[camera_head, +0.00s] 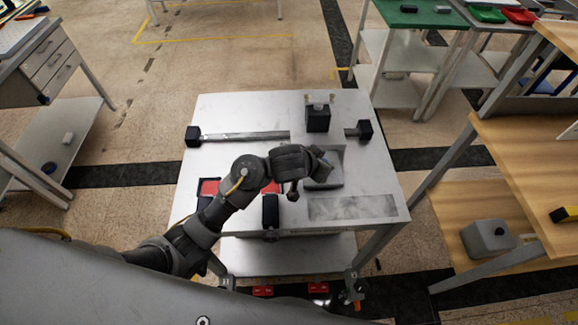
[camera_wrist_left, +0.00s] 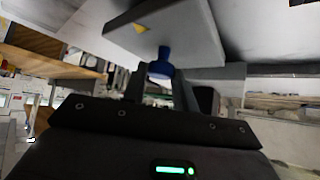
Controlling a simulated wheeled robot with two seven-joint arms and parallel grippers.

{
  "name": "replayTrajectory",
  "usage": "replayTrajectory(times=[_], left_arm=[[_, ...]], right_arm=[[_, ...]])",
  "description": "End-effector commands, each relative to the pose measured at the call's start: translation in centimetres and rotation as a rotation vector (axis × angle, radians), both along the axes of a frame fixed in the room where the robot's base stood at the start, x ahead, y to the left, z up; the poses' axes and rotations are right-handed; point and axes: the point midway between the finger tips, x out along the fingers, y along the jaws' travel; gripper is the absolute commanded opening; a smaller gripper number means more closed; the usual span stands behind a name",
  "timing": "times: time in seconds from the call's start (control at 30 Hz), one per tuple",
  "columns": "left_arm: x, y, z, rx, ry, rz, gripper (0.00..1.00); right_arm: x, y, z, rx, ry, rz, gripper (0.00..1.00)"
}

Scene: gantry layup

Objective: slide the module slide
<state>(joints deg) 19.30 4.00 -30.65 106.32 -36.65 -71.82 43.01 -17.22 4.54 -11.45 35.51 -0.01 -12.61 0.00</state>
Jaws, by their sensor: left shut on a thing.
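My left gripper (camera_head: 320,167) reaches in from the left over the white worktable (camera_head: 220,112). In the left wrist view, its fingers (camera_wrist_left: 160,82) are shut on a blue knob (camera_wrist_left: 160,66). The knob is at the edge of a grey slab (camera_wrist_left: 185,32) with a small yellow mark. In the head view, a grey square piece (camera_head: 334,180) lies by the gripper, partly hidden by it. A rail (camera_head: 245,136) with black end blocks crosses the table behind. A dark upright block (camera_head: 318,118) stands at the gap in this rail's line. I cannot tell which part is the module slide. My right gripper is not in view.
Red pads (camera_head: 209,187) and a black block (camera_head: 270,212) are at the table's front left. A grey flat plate (camera_head: 352,207) lies at the front right. Wooden shelving (camera_head: 530,150) stands close on the right. A drawer bench (camera_head: 45,55) stands at the left.

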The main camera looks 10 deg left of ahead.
Motion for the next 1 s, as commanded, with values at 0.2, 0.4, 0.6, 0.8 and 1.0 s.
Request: replayTrajectory(times=[0.2,0.4,0.6,0.8,1.0], left_arm=[[1.1,-4.3,-0.3,0.000,-0.002,-0.002,0.00],[1.6,-6.0,-0.1,0.002,-0.001,-0.001,0.00],[1.7,-6.5,0.0,-0.002,-0.001,-0.001,0.00],[1.7,-6.7,0.1,-0.004,-0.002,-0.003,0.00],[1.7,-6.6,0.1,-0.004,-0.002,-0.002,0.48]], right_arm=[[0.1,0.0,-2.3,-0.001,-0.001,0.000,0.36],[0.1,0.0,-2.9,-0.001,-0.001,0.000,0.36],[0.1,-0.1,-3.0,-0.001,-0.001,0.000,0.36],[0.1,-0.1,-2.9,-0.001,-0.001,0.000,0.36],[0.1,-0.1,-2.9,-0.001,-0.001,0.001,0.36]])
